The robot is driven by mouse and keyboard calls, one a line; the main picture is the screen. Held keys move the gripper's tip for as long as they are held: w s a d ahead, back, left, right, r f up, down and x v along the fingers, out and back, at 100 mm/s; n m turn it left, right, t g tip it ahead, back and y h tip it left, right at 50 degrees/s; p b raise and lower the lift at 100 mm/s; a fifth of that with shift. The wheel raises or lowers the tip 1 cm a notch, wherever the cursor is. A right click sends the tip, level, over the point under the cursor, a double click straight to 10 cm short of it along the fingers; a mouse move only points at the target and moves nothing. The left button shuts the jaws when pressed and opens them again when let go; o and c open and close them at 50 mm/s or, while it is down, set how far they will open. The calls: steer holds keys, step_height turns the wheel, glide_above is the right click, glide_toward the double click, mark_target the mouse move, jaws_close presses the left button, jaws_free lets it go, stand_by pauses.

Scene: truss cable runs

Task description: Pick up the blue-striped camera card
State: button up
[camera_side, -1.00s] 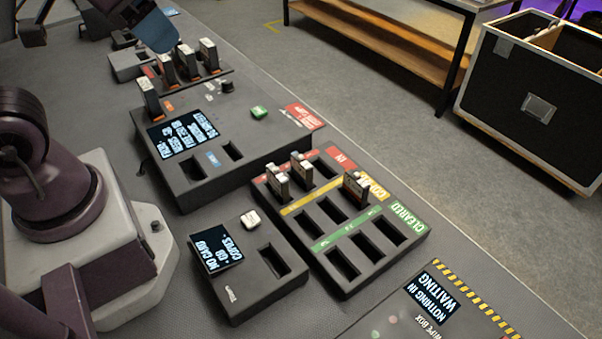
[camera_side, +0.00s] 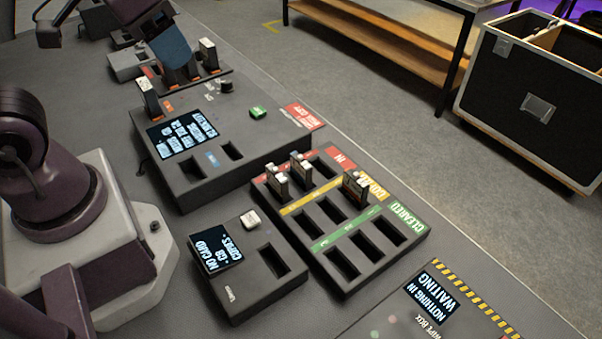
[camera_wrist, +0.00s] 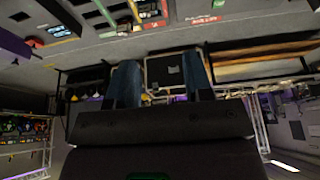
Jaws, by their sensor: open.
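Several upright cards with white tops and orange ends stand in a row at the back of the large dark console, in the side view. One card (camera_side: 148,97) stands at the near end of the row, another card (camera_side: 208,54) at the far end. My gripper (camera_side: 180,66) is above the middle of the row, its blue fingers covering most of the cards there. In the wrist view my gripper (camera_wrist: 161,78) is open, with nothing between its fingers. More cards stand in the slotted tray (camera_side: 345,287). No blue stripe can be made out on any card.
The console screen (camera_side: 183,135) faces up beside the row. A smaller reader box (camera_side: 240,300) and a wipe box (camera_side: 400,325) stand nearer. A black case (camera_side: 530,110) and a bench (camera_side: 385,38) stand beyond the table edge.

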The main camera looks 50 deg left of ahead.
steer(key=w+d+f+m+g, duration=0.1)
steer(key=w+f+m+g, duration=0.2)
steer(key=w+f, duration=0.25)
steer(key=m+g, duration=0.1)
steer(key=m, duration=1.4)
glide_above(301, 157)
step_height(301, 157, down, 10)
step_height(301, 157, down, 13)
steer(key=shift+r, duration=0.1)
jaws_close()
